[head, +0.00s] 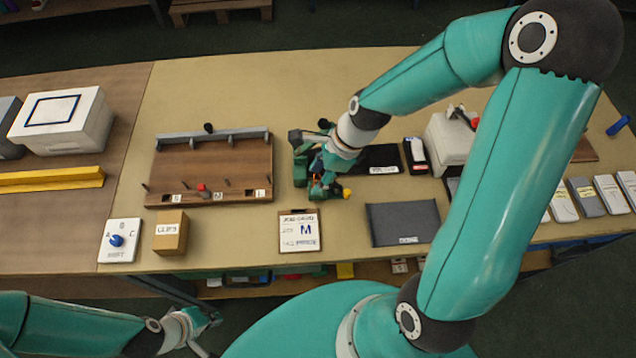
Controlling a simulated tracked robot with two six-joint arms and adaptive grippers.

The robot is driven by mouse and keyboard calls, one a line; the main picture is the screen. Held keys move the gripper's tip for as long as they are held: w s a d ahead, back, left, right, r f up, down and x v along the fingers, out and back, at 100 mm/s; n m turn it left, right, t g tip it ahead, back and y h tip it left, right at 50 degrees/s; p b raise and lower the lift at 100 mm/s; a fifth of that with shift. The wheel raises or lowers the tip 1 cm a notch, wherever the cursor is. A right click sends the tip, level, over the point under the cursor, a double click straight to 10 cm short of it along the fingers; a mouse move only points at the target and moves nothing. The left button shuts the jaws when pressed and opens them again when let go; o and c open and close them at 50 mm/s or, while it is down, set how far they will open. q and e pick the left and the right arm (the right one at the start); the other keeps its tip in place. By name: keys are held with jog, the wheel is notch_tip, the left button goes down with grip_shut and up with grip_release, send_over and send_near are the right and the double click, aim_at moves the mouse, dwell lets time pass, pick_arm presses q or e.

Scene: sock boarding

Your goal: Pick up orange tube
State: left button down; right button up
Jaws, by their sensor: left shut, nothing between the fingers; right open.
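A small orange-yellow piece (346,193) shows at the right edge of my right gripper (322,190). I cannot tell whether it is the end of the orange tube, as the gripper and wrist cover that spot. No other orange tube shows clearly. My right gripper is open, low over the table just right of the wooden peg board (215,165). I cannot tell whether its fingers touch anything. My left gripper (212,318) is shut and empty at the lower left, off the table's front edge.
A cardboard box (171,233) and a white dial panel (120,240) sit front left. A white machine (450,135) stands right.

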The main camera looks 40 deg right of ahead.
jog(key=shift+w+a+f, duration=0.15)
jog(key=shift+a+f, duration=0.05)
jog(key=shift+f, duration=0.35)
grip_shut()
jog(key=shift+r, duration=0.15)
